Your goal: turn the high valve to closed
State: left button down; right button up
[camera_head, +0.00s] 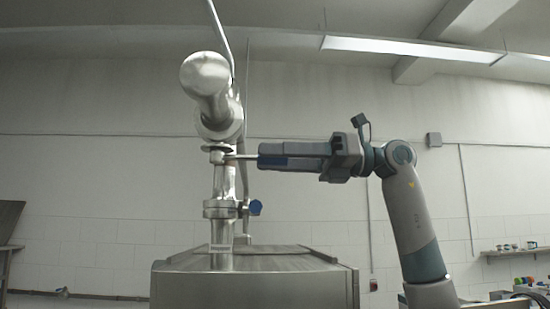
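The high valve (218,156) sits on the upright metal pipe, below the large steel cylinder. Its thin metal lever (243,156) points sideways to the right, about level. My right gripper (262,156) reaches in from the right, its fingers level and in line with the lever. The lever's outer end disappears at the fingertips, and a dark blue part shows along the fingers. I cannot tell whether the fingers press on the lever or only lie around it, since the gap between them is hidden. My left gripper is not in view.
A lower valve (220,209) with a blue-ended handle (255,207) sits farther down the same pipe. A metal cabinet (255,285) stands below. Thin tubes rise behind the pipe. A shelf (515,251) with small items is at far right. The space left of the pipe is clear.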

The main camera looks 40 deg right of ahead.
jog(key=shift+s+d, duration=0.4)
jog(key=shift+d, duration=0.1)
jog(key=b+v, duration=0.2)
jog(key=v, duration=1.4)
jog(key=shift+w+d, duration=0.1)
